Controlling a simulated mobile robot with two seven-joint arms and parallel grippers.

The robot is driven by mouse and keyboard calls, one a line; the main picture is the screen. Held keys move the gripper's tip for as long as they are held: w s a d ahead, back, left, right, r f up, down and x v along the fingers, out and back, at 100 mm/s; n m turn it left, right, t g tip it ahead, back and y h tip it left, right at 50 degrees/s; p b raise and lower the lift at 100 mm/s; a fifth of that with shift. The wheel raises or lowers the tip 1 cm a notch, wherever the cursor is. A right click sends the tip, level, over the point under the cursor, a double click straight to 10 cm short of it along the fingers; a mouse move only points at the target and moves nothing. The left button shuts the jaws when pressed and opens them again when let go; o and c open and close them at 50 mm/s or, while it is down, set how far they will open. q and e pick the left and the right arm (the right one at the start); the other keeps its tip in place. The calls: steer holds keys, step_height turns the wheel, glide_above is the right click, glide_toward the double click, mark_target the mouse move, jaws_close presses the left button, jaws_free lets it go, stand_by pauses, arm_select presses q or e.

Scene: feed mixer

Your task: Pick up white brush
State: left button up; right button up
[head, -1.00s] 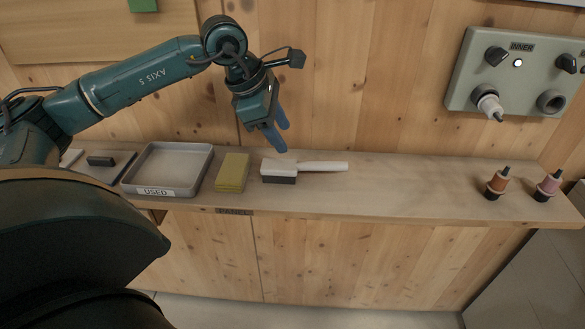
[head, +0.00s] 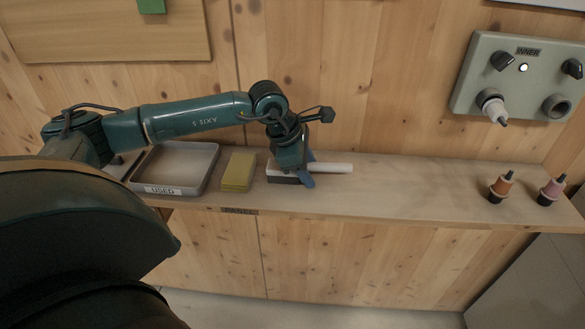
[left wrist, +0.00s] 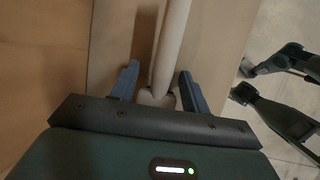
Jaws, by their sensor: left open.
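The white brush lies on the wooden shelf in the head view, with its white handle (head: 334,168) pointing right and its dark-bristled head (head: 283,178) at the left. My left gripper (head: 309,170) is lowered over the brush where handle and head meet, and its blue fingers are spread. In the left wrist view the white handle (left wrist: 170,45) runs between the two open blue fingers, with a gap on each side, so the left gripper (left wrist: 160,88) is not closed on it. Part of the brush is hidden by the gripper. My right gripper is not seen in the head view.
A yellow sponge-like block (head: 238,171) and a grey tray marked USED (head: 176,190) stand left of the brush. A control panel (head: 520,75) hangs above.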

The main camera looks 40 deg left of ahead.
arm_select(q)
steer(key=shift+c, duration=0.6)
steer(key=c, duration=0.9)
step_height(320, 180, up, 10)
steer(key=shift+r+b, duration=0.1)
steer(key=shift+b, duration=0.45)
